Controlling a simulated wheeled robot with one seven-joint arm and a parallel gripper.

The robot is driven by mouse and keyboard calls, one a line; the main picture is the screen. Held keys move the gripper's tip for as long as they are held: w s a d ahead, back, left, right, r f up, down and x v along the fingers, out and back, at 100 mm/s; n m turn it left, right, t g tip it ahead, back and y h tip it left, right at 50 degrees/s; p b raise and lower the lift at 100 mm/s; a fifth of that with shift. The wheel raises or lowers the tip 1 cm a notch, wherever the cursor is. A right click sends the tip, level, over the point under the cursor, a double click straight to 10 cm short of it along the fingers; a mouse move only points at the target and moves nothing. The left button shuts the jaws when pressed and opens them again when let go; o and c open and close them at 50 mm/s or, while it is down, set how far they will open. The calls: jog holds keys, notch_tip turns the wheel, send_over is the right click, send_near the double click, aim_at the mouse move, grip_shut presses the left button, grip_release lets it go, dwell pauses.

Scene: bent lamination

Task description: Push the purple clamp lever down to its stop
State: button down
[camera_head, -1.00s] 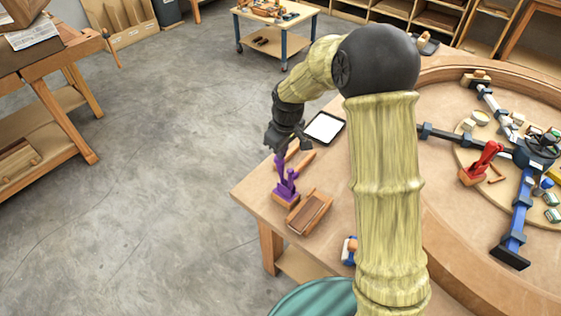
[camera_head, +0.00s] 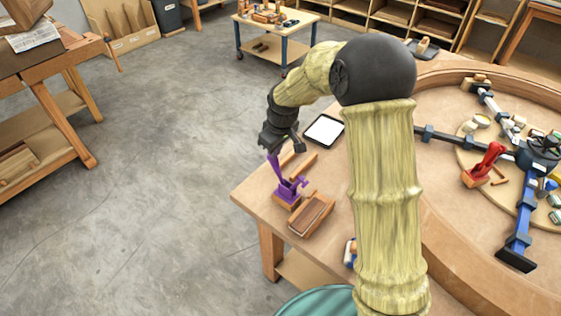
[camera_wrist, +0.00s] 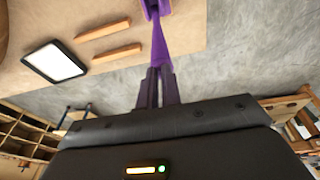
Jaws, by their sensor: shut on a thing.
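The purple clamp (camera_head: 288,187) stands on a small wooden block near the table's left edge in the head view. Its lever (camera_head: 274,166) leans up and to the left, away from the clamp body. In the wrist view the purple lever (camera_wrist: 159,42) runs down from the top edge to between my fingers. My gripper (camera_head: 270,151) is shut on the upper end of the lever; it also shows in the wrist view (camera_wrist: 158,76). The clamp's base is mostly outside the wrist view.
A wooden tray (camera_head: 311,214) stands just right of the clamp. A white-screened tablet (camera_head: 324,130) and wooden strips (camera_head: 304,165) lie behind it. A red clamp (camera_head: 484,165) stands on the round fixture at right. The floor left of the table is clear.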

jog(key=shift+g+h, duration=0.4)
jog(key=shift+g, duration=0.3)
jog(key=s+d+f, duration=0.2)
jog(key=f, duration=0.1)
jog(key=s+d+f, duration=0.1)
jog(key=shift+f, duration=0.35)
jog(key=s+d, duration=0.1)
jog(key=s+d+r, duration=0.1)
jog(key=shift+d+r+p, duration=0.1)
jog(key=shift+d+p, duration=0.3)
jog(key=shift+a+r, duration=0.1)
jog(key=shift+a, duration=0.15)
jog(key=shift+w+r+p, duration=0.1)
jog(key=shift+r+p, duration=0.3)
jog(key=shift+p, duration=0.05)
notch_tip(320, 180, up, 9)
jog(key=p, duration=0.6)
jog(key=shift+s+d+f+p, duration=0.15)
jog(key=shift+s+d+p, duration=0.15)
jog(key=shift+p, duration=0.05)
